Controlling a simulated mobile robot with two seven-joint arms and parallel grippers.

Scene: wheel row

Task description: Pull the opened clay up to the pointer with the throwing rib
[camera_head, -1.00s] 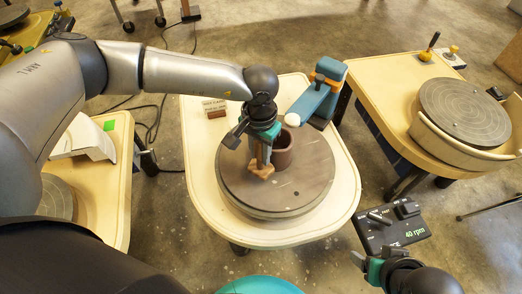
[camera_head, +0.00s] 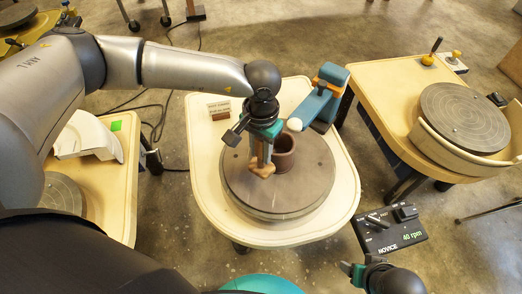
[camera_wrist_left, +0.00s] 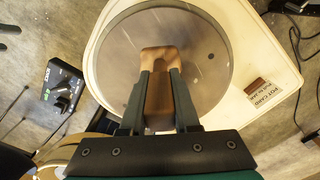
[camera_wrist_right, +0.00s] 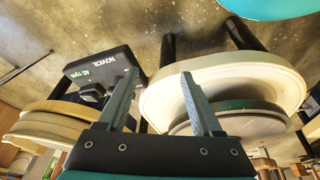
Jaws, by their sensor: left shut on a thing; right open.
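The opened clay (camera_head: 285,154), a dark brown hollow cylinder, stands upright on the grey wheel head (camera_head: 311,184). My left gripper (camera_head: 262,152) is shut on the throwing rib (camera_head: 262,170), a brown wooden piece pointing down beside the clay's left side. I cannot tell whether the rib touches the clay. In the left wrist view the rib (camera_wrist_left: 160,92) sits between the fingers, and the clay is hidden. The pointer's white tip (camera_head: 294,124), on a blue and orange stand (camera_head: 322,98), is just above and right of the clay. My right gripper (camera_head: 356,272) is open and empty.
A black control box (camera_head: 390,228) reading 40 rpm and NOVICE is near my right gripper. Another wheel (camera_head: 465,115) is at right. A table with a white piece (camera_head: 88,137) is at left.

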